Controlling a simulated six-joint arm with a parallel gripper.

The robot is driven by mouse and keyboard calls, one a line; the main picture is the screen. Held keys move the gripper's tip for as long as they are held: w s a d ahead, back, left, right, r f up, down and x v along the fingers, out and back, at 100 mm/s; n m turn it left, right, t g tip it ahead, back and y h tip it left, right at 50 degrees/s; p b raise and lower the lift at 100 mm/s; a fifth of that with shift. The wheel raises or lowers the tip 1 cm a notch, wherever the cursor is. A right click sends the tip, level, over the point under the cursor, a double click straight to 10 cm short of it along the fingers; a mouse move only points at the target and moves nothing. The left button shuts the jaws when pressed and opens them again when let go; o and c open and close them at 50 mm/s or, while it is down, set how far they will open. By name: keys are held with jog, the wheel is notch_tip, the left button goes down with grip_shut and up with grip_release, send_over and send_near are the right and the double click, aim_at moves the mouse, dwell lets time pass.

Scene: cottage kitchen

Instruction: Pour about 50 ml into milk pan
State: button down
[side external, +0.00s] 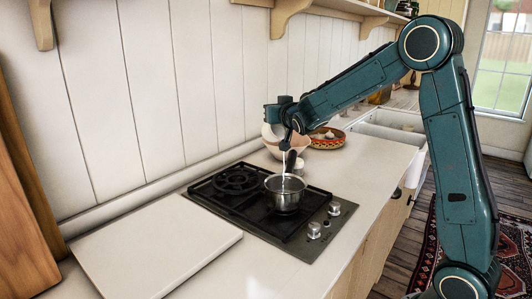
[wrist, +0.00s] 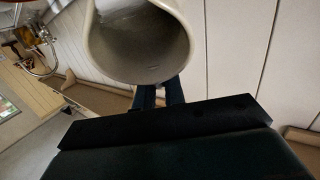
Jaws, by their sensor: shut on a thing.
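The milk pan (side external: 285,198) is a small steel pan on the front of the black hob, with its dark handle pointing up and away. My gripper (side external: 281,117) is above and behind it, shut on a cream jug (side external: 268,132), which is tilted. A thin pale stream (side external: 284,168) runs down from near the jug to the pan. The liquid level in the pan is not clear.
A pinkish bowl (side external: 296,147) and a patterned basket (side external: 327,138) stand behind the hob (side external: 235,190). A white board (side external: 155,248) lies at the left of the counter. A sink (side external: 385,133) is at the back right. Wall shelves (side external: 335,9) hang above.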

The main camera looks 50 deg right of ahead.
jog(key=shift+s+a+r+t+h, duration=0.3)
jog(key=shift+s+r+t+h, duration=0.2)
jog(key=shift+t, duration=0.3)
dwell(1.8)
jog(key=shift+w+d+f+g, duration=0.2)
jog(key=shift+w+d+g, duration=0.15)
jog(key=shift+g, duration=0.25)
jog(key=shift+w+d+f+g+y, duration=0.25)
jog(key=shift+w+f+g+y, duration=0.3)
jog(key=shift+g+y, duration=0.3)
jog(key=shift+w+f, duration=0.15)
jog(key=shift+f, duration=0.15)
jog(key=shift+w+d+f+g+y, duration=0.1)
jog(key=shift+g+y, duration=0.15)
jog(key=shift+g, duration=0.1)
jog(key=shift+w+d+f+g+y, duration=0.25)
jog(key=shift+w+f+g+y, duration=0.1)
jog(key=shift+f+g, duration=0.15)
jog(key=shift+w+d+f+g+y, duration=0.2)
jog(key=shift+w+f+g+y, duration=0.15)
jog(key=shift+g, duration=0.25)
jog(key=shift+w+d+f, duration=0.15)
jog(key=shift+w+f, duration=0.05)
